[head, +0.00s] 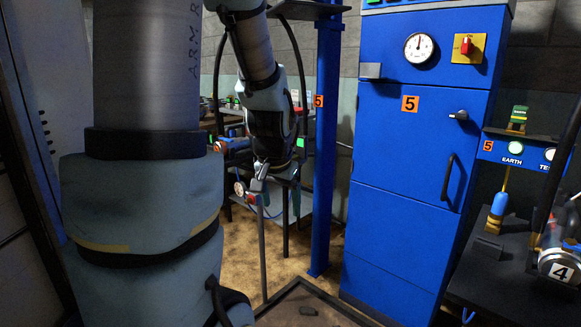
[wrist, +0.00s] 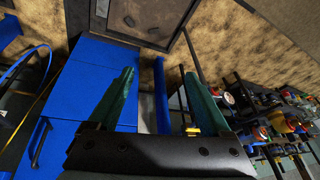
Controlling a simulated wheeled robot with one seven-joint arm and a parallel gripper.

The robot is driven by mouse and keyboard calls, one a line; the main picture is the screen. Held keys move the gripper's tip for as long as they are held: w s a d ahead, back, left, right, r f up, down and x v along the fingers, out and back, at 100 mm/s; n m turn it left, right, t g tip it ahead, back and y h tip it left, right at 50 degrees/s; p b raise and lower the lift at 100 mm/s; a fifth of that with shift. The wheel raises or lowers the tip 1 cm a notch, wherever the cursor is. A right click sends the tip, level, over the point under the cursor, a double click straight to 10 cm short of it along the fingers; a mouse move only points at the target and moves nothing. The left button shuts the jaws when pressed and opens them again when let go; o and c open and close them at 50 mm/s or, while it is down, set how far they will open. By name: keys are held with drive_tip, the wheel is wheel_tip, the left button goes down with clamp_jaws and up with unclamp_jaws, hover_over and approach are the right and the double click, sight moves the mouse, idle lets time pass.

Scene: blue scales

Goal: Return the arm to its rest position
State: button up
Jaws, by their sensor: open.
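My arm (head: 268,110) reaches down through the middle of the head view, its large near links filling the left side. My gripper (wrist: 160,78) shows in the wrist view as two green fingers spread apart above a dark palm bar. Nothing is seen between the fingers except the background. In the head view the gripper end is small and dark, in front of a cluttered bench, and its fingers are hard to make out. I cannot tell whether it touches anything there.
A tall blue cabinet (head: 410,185) with a gauge (head: 419,48) and door handle stands right of my arm. A blue post (head: 326,140) stands between them. A dark bench (head: 500,268) with instruments is at right. Bare tan floor (head: 232,270) shows below the gripper.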

drive_tip(key=s+a+f+n+g, duration=0.2)
drive_tip(key=s, duration=0.3)
drive_tip(key=s+a+f+n+g, duration=0.1)
drive_tip(key=s+a+f+n, duration=0.15)
drive_tip(key=s, duration=0.25)
wheel_tip(320, 180, up, 19)
drive_tip(key=p, duration=1.7)
drive_tip(key=shift+w+f+m+p, duration=0.15)
drive_tip(key=shift+w+m+p, duration=0.1)
drive_tip(key=shift+m+p, duration=0.1)
drive_tip(key=shift+c, duration=0.4)
